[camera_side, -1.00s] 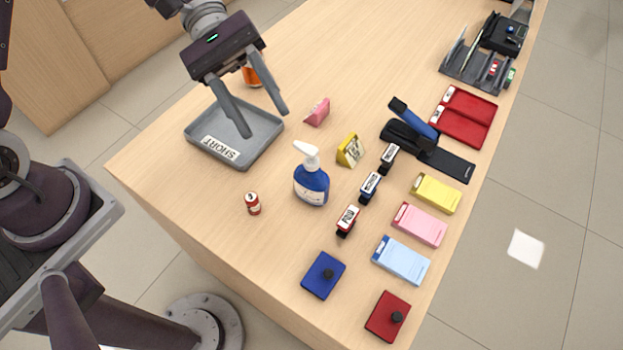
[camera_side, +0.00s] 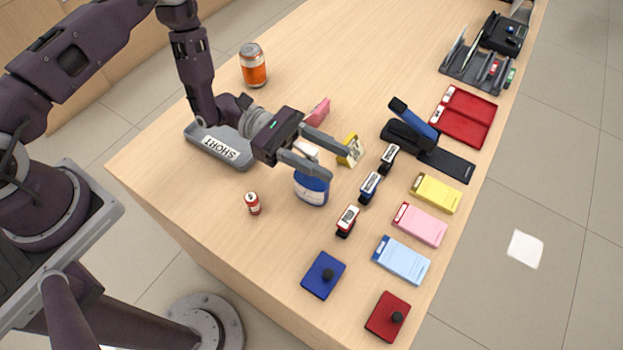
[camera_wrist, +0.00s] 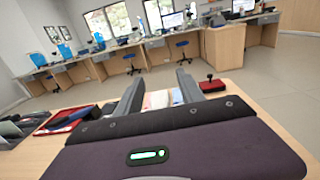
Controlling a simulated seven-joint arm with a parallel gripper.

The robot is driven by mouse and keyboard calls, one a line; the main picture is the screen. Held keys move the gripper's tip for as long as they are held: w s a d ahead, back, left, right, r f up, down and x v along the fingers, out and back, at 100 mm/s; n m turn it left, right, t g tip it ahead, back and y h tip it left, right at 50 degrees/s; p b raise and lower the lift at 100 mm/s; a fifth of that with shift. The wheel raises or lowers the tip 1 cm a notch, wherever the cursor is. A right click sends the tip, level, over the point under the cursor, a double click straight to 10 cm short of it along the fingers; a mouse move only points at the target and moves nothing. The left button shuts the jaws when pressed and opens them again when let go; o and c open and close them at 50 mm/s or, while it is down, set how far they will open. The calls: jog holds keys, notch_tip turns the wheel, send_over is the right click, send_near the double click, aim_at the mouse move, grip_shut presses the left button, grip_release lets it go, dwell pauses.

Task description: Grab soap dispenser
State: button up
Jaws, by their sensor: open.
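The soap dispenser (camera_side: 311,189) is a blue bottle with a white label and white pump, upright on the counter. The fingers partly hide the pump and shoulder. In the wrist view, my gripper (camera_wrist: 160,92) shows its two fingers apart, with pale and pink shapes between them that I cannot clearly identify. I cannot tell whether either finger touches the bottle.
Several stamps, including a red one (camera_side: 347,221), stand to the right. A grey SHORT tray (camera_side: 243,161) lies beneath my arm.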

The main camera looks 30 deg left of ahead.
grip_shut()
dwell(1.4)
